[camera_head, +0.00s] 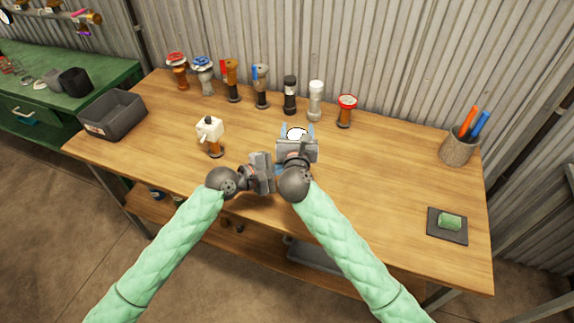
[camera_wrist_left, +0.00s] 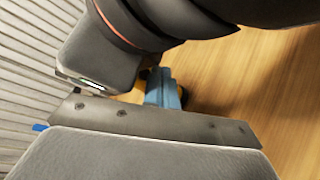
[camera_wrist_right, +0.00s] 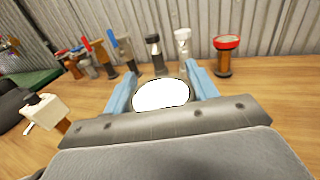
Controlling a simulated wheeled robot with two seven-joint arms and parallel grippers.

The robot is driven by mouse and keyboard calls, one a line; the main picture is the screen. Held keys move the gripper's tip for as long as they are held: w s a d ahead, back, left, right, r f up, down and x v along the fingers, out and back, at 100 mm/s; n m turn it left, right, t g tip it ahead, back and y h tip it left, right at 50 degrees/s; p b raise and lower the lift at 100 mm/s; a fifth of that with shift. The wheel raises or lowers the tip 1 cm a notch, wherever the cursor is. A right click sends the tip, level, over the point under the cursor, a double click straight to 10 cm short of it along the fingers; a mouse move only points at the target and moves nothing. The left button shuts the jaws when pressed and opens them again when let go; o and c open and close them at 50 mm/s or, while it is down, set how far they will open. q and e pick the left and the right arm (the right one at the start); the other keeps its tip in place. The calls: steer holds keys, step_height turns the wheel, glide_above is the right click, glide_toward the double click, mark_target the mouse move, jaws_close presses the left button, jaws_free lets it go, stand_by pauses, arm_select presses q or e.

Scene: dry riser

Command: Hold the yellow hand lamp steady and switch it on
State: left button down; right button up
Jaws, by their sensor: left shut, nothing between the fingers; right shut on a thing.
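My right gripper (camera_head: 297,131) is shut on the hand lamp, above the middle of the table. The lamp's round face (camera_wrist_right: 160,95) shows plain bright white inside a dark rim, between the blue fingers in the right wrist view. It also shows in the head view (camera_head: 297,134). Most of the lamp's body is hidden by my right gripper and wrist; a dark part with a little yellow (camera_wrist_left: 149,74) shows in the left wrist view. My left gripper (camera_wrist_left: 163,82) is shut and empty, close beside the right wrist, its fingers toward the lamp. I cannot tell whether they touch it.
Several valves and fittings, including a red-topped one (camera_head: 347,110), stand along the back edge. A cream-headed fitting (camera_head: 210,131) stands left of my grippers. A dark bin (camera_head: 113,115) is at left. A pen cup (camera_head: 458,147) and a black pad (camera_head: 435,232) with a green block are at right.

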arm_select(q)
steer(key=shift+s, duration=0.1)
steer(key=shift+s+a, duration=0.25)
steer(key=shift+s, duration=0.7)
steer(key=shift+s+a, duration=0.2)
steer(key=shift+s, duration=0.7)
steer(key=shift+s+a, duration=0.25)
steer(key=shift+s, duration=0.7)
arm_select(e)
steer(key=o, duration=1.2)
steer(key=shift+o, duration=0.2)
